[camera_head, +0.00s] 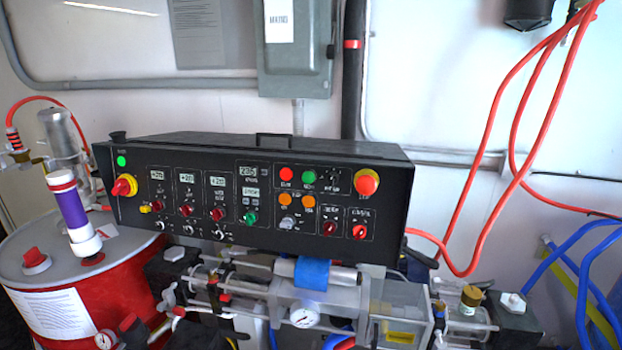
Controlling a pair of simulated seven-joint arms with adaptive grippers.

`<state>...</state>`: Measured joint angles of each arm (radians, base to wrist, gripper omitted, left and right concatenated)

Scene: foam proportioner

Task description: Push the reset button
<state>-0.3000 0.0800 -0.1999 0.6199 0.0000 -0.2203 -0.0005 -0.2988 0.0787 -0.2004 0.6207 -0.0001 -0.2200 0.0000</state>
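The black control panel (390,215) stands in the middle of the view and carries several buttons and knobs. A round red button (286,173) and a green button (309,177) sit side by side at its upper right. Two orange buttons (284,200) (309,200) lie below them, above a grey knob (287,223). A large red mushroom button on a yellow ring (366,182) is at the far right. A small yellow button (145,209) is at the left. The labels are too small to tell which is the reset button. Neither gripper is in view.
A red drum (115,290) with a white-and-purple cylinder (72,215) stands at the left. Pump machinery with a blue-wrapped cylinder (312,273) lies below the panel. Red hoses (510,160) hang at the right, near blue hoses (580,250). The panel's front appears unobstructed.

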